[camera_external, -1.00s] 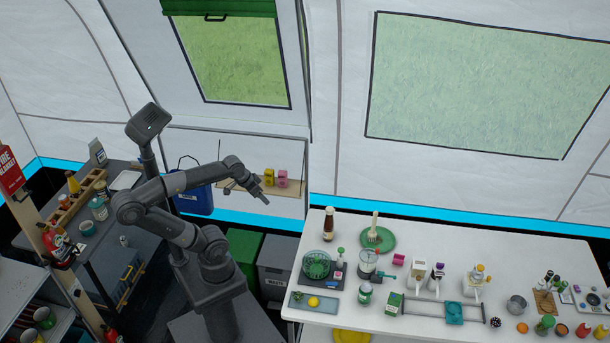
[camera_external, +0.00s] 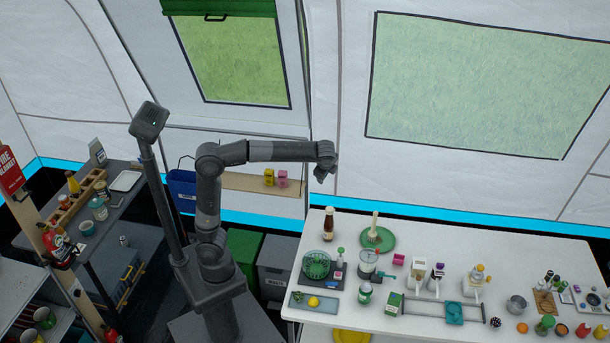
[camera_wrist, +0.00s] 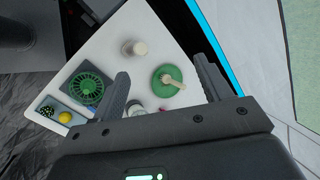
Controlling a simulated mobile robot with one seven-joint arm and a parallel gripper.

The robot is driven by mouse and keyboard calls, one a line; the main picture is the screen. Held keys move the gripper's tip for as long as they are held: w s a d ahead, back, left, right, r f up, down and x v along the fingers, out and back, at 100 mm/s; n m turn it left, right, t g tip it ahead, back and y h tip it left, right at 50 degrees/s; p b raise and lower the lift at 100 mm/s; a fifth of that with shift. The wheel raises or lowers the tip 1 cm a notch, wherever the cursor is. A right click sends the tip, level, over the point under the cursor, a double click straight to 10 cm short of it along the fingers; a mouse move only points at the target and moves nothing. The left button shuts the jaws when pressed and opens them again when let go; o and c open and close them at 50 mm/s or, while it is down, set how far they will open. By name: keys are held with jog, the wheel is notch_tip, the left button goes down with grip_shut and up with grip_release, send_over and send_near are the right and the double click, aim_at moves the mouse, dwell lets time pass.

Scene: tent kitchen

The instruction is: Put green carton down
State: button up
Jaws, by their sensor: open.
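My gripper (camera_external: 322,174) is raised in the air above the table's back left corner, well apart from the carton. In the wrist view my gripper (camera_wrist: 162,95) is open, with its two fingers spread and nothing between them but the table far below. I cannot make out the carton in the wrist view.
A brown bottle (camera_external: 328,224) stands below my gripper. A green plate (camera_external: 378,239) with an upright pale object is beside it. A green-topped device (camera_external: 316,265) and a lemon (camera_external: 313,301) are at the left end. A shelf (camera_external: 235,182) with yellow and pink boxes is behind.

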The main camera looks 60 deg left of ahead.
jog(key=w+d+f+m+t+y, duration=0.1)
jog(key=w+d+m+t+y, duration=0.2)
jog(key=d, duration=1)
jog(key=w+d+f+m+t+y, duration=0.1)
jog(key=w+d+m, duration=0.35)
jog(key=d, duration=0.85)
jog(key=s+d+f+m+t, duration=0.2)
jog(key=s+d+m, duration=0.15)
jog(key=d, duration=0.45)
jog(key=s+d+f+m+t, duration=0.1)
jog(key=s+d+m+t, duration=0.15)
jog(key=s+d, duration=0.4)
jog(key=s+d+f+m+t, duration=0.2)
jog(key=s+d, duration=0.1)
jog(key=d, duration=0.6)
send_near(397, 294)
jog(key=f, duration=0.2)
jog(key=shift+y, duration=0.3)
jog(key=x, duration=0.5)
jog(key=shift+a+r, duration=0.35)
jog(key=x, duration=0.5)
jog(key=shift+w+d+r, duration=0.15)
jog(key=shift+d+r, duration=0.15)
jog(key=shift+r, duration=0.05)
jog(key=shift+c, duration=0.3)
